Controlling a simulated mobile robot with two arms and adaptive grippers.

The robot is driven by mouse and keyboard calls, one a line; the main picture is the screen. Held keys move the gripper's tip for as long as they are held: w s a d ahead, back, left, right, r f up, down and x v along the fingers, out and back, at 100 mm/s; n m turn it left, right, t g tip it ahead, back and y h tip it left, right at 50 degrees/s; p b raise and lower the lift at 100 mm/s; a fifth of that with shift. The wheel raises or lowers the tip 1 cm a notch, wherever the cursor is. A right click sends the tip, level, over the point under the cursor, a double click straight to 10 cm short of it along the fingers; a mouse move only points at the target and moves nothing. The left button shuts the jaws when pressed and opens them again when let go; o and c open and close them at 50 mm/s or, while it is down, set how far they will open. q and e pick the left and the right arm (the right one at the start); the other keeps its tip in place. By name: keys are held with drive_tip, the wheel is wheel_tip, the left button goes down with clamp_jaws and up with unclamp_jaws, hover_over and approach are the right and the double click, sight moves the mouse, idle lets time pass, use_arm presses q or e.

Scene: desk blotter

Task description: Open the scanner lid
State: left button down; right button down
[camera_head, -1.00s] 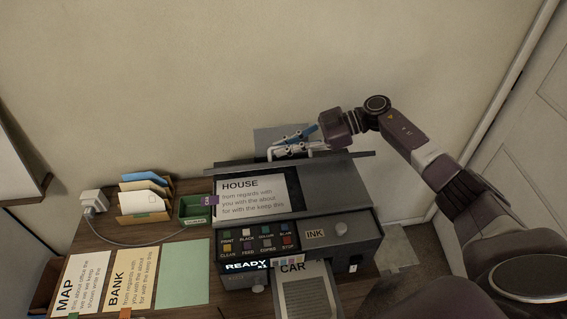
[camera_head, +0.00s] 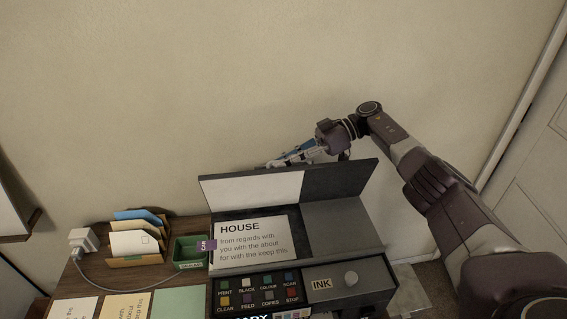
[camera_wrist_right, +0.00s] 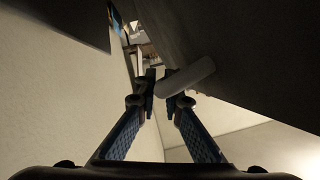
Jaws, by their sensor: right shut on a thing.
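The scanner (camera_head: 345,225) stands on the desk with its dark lid (camera_head: 335,182) raised and leaning back, its white underside panel (camera_head: 250,187) facing me. A sheet reading HOUSE (camera_head: 254,240) lies on the scanner bed. My right gripper (camera_head: 283,161) is behind the lid's upper edge, its fingertips partly hidden there. My left gripper is out of view.
A green tray (camera_head: 190,253), an envelope holder (camera_head: 136,243) and a white plug (camera_head: 83,240) with a cable stand left of the scanner. Paper sheets lie at the desk's front left. The wall is close behind the scanner.

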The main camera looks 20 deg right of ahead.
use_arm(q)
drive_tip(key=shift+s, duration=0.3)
use_arm(e)
drive_tip(key=c, duration=2.3)
unclamp_jaws()
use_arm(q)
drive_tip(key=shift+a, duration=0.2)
use_arm(e)
wheel_tip(320, 180, up, 10)
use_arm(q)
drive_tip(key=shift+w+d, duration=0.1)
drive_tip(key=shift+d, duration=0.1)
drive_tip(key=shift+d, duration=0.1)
